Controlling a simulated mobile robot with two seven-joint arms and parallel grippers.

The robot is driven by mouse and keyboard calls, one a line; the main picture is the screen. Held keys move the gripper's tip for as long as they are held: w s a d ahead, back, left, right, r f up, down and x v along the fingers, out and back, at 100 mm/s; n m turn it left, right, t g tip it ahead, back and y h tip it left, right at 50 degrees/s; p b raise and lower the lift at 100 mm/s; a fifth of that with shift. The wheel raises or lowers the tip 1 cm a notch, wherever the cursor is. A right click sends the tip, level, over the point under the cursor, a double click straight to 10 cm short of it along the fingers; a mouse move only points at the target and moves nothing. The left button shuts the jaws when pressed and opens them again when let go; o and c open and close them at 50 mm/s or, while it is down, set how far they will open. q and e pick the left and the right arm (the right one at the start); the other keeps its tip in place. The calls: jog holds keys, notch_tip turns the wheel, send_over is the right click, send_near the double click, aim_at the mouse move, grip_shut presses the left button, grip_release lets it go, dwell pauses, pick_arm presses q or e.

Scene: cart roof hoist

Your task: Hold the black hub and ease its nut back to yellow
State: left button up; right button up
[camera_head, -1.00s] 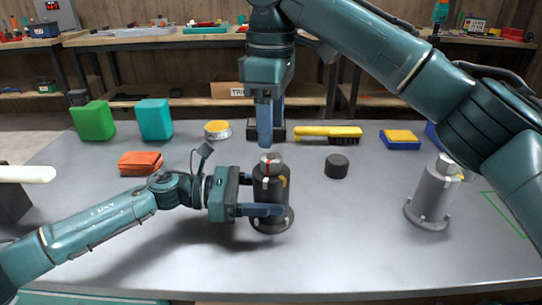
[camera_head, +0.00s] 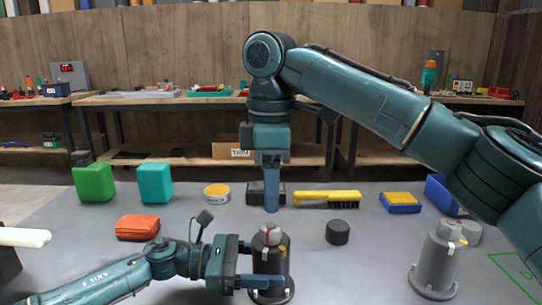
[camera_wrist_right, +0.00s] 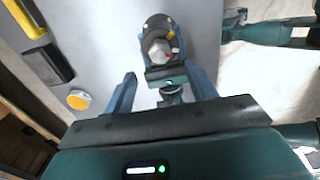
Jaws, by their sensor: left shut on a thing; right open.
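The black hub (camera_head: 272,262) stands upright on its flange on the grey table. Its silver hex nut (camera_head: 270,235) shows a red mark, and a yellow mark sits on the hub's right shoulder. The right wrist view shows the nut (camera_wrist_right: 158,52) from above, with red and yellow marks apart. My left gripper (camera_head: 262,281) is shut on the black hub from the left. My right gripper (camera_head: 271,208) points down above the nut, apart from it. In the right wrist view, its open fingers (camera_wrist_right: 165,82) have nothing between them.
A short black cylinder (camera_head: 338,232) stands nearer the black hub. A yellow brush (camera_head: 325,197), a yellow-topped tin (camera_head: 216,194) and an orange cloth (camera_head: 138,227) lie behind.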

aim_at(271, 226)
jog(key=shift+f, duration=3.55)
jog(key=shift+c, duration=0.5)
jog(key=c, duration=0.8)
jog(key=shift+n, duration=1.1)
jog(key=shift+c, duration=0.4)
jog(key=shift+n, duration=1.2)
